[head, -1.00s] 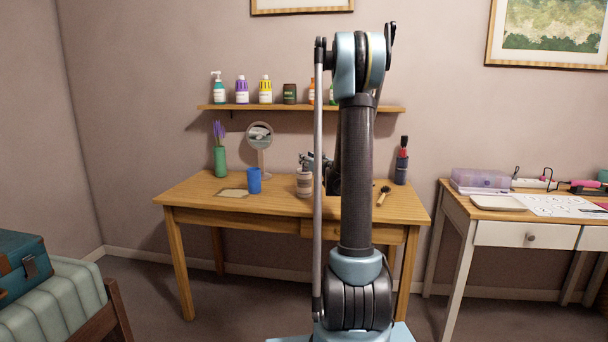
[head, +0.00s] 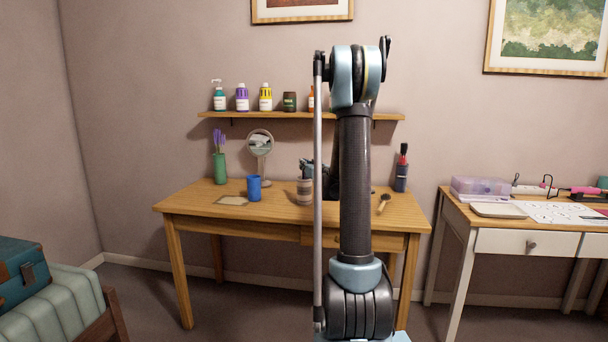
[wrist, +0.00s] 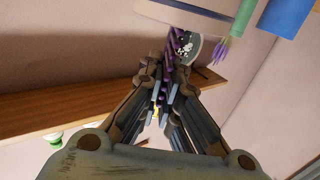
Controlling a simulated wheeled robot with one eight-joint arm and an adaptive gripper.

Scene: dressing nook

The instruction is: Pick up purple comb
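In the wrist view a slim purple, toothed-looking piece, which appears to be the purple comb (wrist: 172,46), runs between my fingers and juts past their tips. My gripper (wrist: 164,68) has its fingers drawn together around it, so it looks shut on the comb. In the head view my gripper is mostly hidden behind my arm; only dark parts (head: 322,178) show above the desk. The comb cannot be made out there.
The wooden desk (head: 280,208) holds a beige patterned cup (head: 304,192), blue cup (head: 254,188), green vase (head: 219,168), round mirror (head: 260,141), brush (head: 384,203) and dark brush holder (head: 401,178). A wall shelf (head: 290,115) with several bottles hangs above. A white table (head: 500,240) stands right.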

